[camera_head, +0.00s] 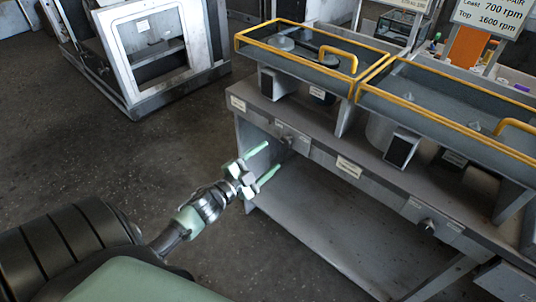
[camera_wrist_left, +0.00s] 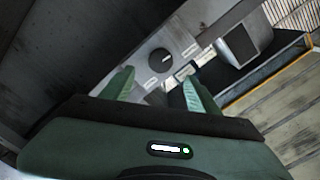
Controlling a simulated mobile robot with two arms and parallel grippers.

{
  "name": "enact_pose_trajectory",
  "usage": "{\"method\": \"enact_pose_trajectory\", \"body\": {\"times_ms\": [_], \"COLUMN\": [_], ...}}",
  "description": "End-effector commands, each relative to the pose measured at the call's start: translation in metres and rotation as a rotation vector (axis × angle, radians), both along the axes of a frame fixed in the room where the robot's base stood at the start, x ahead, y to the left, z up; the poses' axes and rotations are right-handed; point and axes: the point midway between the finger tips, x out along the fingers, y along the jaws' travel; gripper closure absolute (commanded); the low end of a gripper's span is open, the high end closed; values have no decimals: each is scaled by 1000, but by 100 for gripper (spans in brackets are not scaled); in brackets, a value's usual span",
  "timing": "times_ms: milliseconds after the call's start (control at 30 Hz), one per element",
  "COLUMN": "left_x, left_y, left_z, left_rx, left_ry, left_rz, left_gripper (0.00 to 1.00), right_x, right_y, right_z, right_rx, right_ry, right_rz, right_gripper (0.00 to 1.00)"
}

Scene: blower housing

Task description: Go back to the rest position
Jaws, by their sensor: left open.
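My left gripper (camera_head: 262,165) reaches in from the lower left in the head view. Its two green fingers are apart, with nothing seen between them. It is at the left front of a grey metal bench (camera_head: 349,167), near a knob (camera_head: 287,139) on the bench's front rail. In the left wrist view the open fingers (camera_wrist_left: 155,85) point toward a round dark knob (camera_wrist_left: 160,62) on a grey panel. From these frames I cannot tell whether the fingers touch the bench. My right gripper is in neither view.
Two yellow-framed clear covers (camera_head: 375,68) sit on the bench. A second knob (camera_head: 427,226) is further right on the rail. The bench has an open lower shelf (camera_head: 320,235). A white-framed machine (camera_head: 150,50) stands at the back left. Bare floor (camera_head: 110,150) lies between.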

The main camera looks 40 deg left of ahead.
Motion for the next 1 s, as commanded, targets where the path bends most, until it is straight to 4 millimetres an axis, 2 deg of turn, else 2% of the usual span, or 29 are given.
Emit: {"method": "enact_pose_trajectory", "body": {"times_ms": [333,367,467,567,633,700,767,800,900,967,1000], "left_x": [0,0,-4,-17,-32,-53,-74,-90,-135,-165,-186], "left_y": [0,0,3,6,5,1,-5,-10,-26,-37,-46], "left_z": [-2,-5,-33,-88,-137,-188,-228,-255,-316,-349,-369], "left_rx": [-3,-6,-38,-102,-157,-211,-254,-280,-339,-371,-389], "left_ry": [4,11,63,172,271,378,469,529,681,771,833], "left_rz": [2,5,29,78,122,168,205,230,288,322,343], "left_gripper": [40,40,40,40,40,40,40,40,40,40,40], "right_x": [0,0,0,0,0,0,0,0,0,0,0], "right_y": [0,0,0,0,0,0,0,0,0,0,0], "right_z": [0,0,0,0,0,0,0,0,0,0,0], "right_rx": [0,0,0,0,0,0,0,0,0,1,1], "right_ry": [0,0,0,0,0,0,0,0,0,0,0], "right_rz": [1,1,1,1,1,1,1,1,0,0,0], "right_gripper": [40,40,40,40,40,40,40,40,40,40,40]}}
